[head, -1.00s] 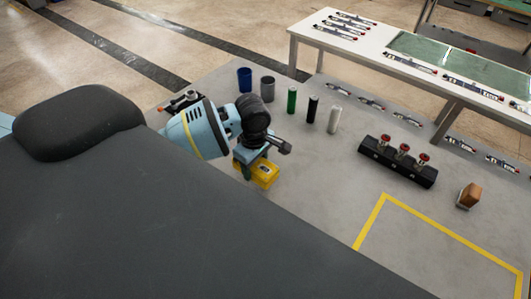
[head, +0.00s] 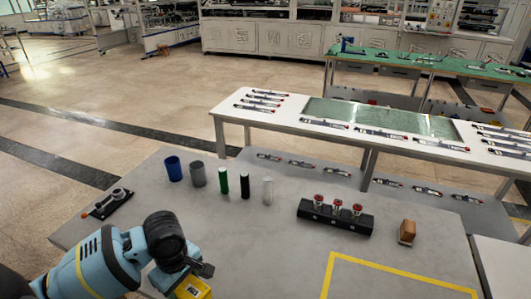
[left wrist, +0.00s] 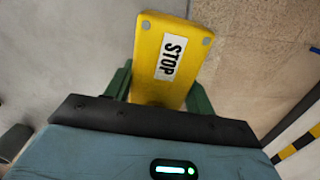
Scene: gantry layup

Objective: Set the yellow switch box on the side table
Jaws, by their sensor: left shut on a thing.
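The yellow switch box (head: 194,290) shows at the bottom edge of the head view, partly cut off. In the left wrist view the yellow box (left wrist: 176,60) has a white STOP label and lies between the two green fingers. My left gripper (left wrist: 160,92) is shut on it. In the head view my left arm comes in from the lower left, over the near part of the grey table (head: 270,240). I cannot tell whether the box touches the tabletop. Which surface is the side table is not clear. My right gripper is not in view.
On the grey table stand a blue cup (head: 173,169), a grey cup (head: 198,174), several cylinders, a black block with red-topped knobs (head: 335,215) and a brown block (head: 407,231). A yellow outline (head: 400,269) is bare. A white table (head: 290,123) stands behind; another pale surface (head: 502,262) lies lower right.

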